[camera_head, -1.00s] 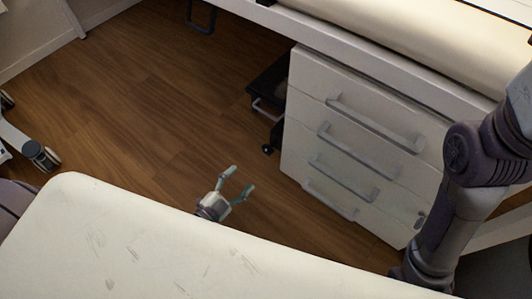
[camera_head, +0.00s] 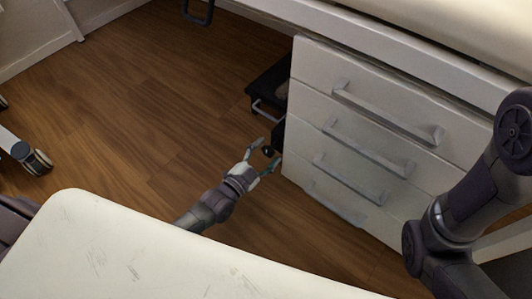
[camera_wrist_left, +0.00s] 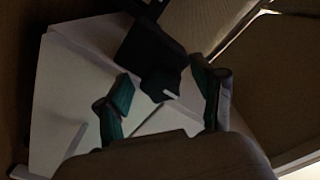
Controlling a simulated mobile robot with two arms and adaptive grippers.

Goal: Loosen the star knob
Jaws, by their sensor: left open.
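My left gripper (camera_head: 268,150) is open beside the lower left edge of the drawer unit, low over the floor. A small dark round part (camera_head: 267,152), possibly the star knob, shows between its fingertips; its star shape cannot be made out. In the left wrist view, my left gripper (camera_wrist_left: 162,76) has its green-padded fingers spread around the end of a dark block (camera_wrist_left: 150,48). A small dark piece with a pale edge (camera_wrist_left: 160,86) sits at that end. I cannot tell whether the fingers touch it. My right gripper is not in view.
The white drawer unit (camera_head: 350,95) with grey handles stands under a bench, right of the gripper. A black stepped object (camera_head: 268,88) stands against its left side. A pale scuffed tabletop (camera_head: 110,245) fills the front. Wooden floor (camera_head: 150,110) is open to the left.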

